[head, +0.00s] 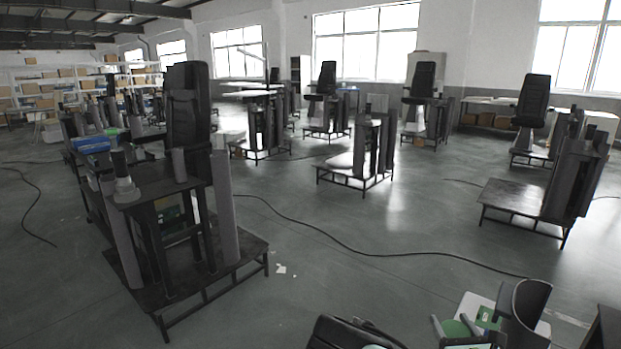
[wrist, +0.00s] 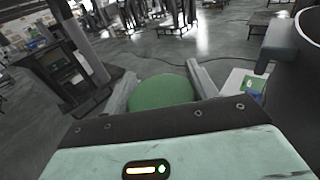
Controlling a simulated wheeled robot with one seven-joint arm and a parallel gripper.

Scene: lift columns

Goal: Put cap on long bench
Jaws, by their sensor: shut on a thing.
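The cap looks like a round green disc (wrist: 163,92), held between the two grey fingers of my gripper (wrist: 160,78) in the wrist view. A long dark bench (head: 150,188) with columns stands at the left in the head view, well away from my gripper. I cannot tell for sure that this is the long bench.
Close to the gripper's right are a white panel with a green board (wrist: 246,84) and a dark curved shell (head: 527,303). A black cable (head: 350,251) crosses the floor. Several column stands with seats are farther back. Open floor (head: 370,285) lies between the bench and my gripper.

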